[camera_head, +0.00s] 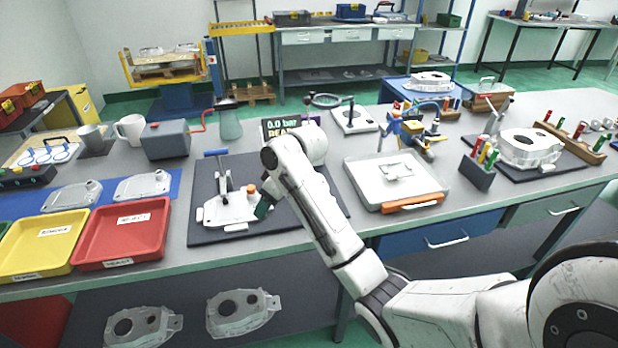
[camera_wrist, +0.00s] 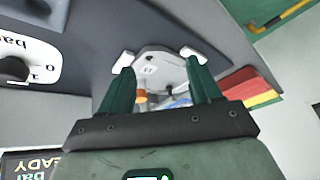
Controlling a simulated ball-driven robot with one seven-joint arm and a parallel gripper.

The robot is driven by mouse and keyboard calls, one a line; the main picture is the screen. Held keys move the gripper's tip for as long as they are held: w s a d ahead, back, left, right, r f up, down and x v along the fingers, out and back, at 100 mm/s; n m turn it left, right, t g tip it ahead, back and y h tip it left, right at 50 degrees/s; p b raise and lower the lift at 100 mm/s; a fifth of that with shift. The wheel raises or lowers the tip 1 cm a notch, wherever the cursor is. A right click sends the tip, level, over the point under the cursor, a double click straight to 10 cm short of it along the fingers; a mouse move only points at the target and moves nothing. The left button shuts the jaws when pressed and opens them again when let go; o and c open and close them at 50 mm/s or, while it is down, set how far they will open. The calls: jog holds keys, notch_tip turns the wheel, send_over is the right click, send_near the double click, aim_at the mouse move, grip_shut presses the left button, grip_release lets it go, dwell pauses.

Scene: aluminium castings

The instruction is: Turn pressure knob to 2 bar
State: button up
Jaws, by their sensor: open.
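The black pressure knob (camera_wrist: 14,68) sits at the left edge of the wrist view, partly cut off. Its white dial plate (camera_wrist: 40,55) shows "bar", "0" and "1". The display (camera_head: 292,124) reads "0.0 bar" and "READY" in the head view, with my arm partly in front of it. Part of it also shows in the wrist view (camera_wrist: 30,165). My gripper (camera_wrist: 160,76) is open and empty, apart from the knob, which lies to its left in the wrist view. In the head view my gripper (camera_head: 264,206) is beside the white casting; the knob is hidden there.
A red tray (camera_head: 150,215) and yellow tray (camera_head: 48,240) stand left.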

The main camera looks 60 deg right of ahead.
jog(key=s+d+r+h, duration=0.1)
jog(key=s+d+r, duration=0.2)
jog(key=d, duration=0.6)
jog(key=s+d+r, duration=0.3)
jog(key=d+r, duration=0.1)
jog(key=d, duration=0.5)
jog(key=shift+m+g, duration=0.3)
jog(key=shift+g, duration=0.1)
jog(key=x, duration=1)
jog(key=shift+s+d+f, duration=0.25)
jog(key=shift+d+f, duration=0.05)
jog(key=shift+f, duration=0.2)
jog(key=shift+c, duration=0.2)
jog(key=c, duration=1)
jog(key=shift+a, duration=0.1)
